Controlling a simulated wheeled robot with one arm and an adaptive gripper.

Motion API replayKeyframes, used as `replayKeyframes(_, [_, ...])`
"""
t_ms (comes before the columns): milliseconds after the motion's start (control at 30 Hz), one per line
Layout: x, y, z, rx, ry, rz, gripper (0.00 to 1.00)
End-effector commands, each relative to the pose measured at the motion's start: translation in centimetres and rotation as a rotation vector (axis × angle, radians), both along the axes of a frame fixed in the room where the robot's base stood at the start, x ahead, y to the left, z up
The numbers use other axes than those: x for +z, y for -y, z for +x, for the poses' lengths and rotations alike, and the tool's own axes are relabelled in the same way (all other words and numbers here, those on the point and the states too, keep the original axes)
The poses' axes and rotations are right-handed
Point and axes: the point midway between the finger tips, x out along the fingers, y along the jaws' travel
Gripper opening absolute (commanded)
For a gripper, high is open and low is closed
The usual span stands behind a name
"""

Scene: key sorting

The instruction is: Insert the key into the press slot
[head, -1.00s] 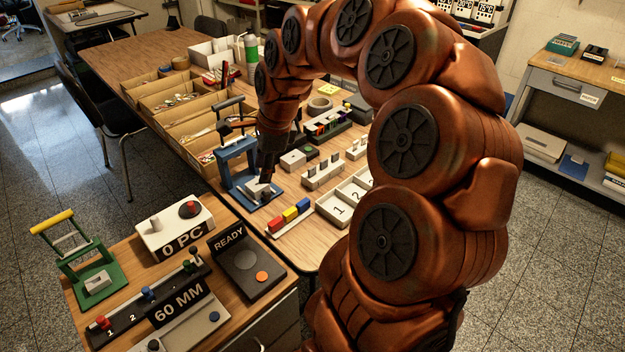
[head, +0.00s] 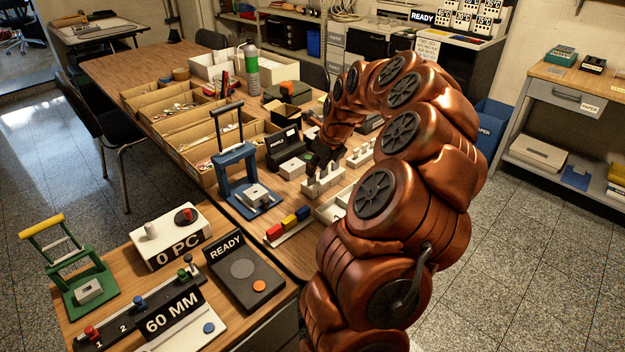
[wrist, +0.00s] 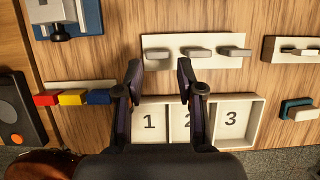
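The blue press (head: 238,170) stands upright on the main table, with a small grey block (head: 257,192) on its base. The press base also shows at the upper left of the wrist view (wrist: 88,17). I cannot tell whether a key sits in its slot. A white rack (wrist: 173,62) holds grey keys in a row, the leftmost key (wrist: 157,53) lying just beyond my fingertips. My gripper (wrist: 160,70) is open and empty over the rack's near edge, its fingers to either side of that leftmost key.
A white tray (wrist: 258,105) with compartments marked 1, 2 and 3 lies below the fingers. Red, yellow and blue blocks (wrist: 71,97) stand to the left. A green press (head: 75,275) is on the nearer table. Cardboard bins (head: 190,130) fill the table's left side.

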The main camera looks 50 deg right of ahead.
Motion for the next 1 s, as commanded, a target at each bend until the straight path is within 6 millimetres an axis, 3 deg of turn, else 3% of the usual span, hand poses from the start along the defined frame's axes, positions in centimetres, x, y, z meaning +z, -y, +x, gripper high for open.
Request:
replayKeyframes(233, [-3.0,-0.2,1.3,0.002,-0.004,0.003,0.38])
replayKeyframes(567, [-3.7,-0.2,1.6,0.003,-0.001,0.001,0.38])
replayKeyframes(833, [-3.7,-0.2,1.6,0.003,-0.001,0.002,0.11])
replayKeyframes(1000, [-3.7,-0.2,1.6,0.003,-0.002,0.002,0.11])
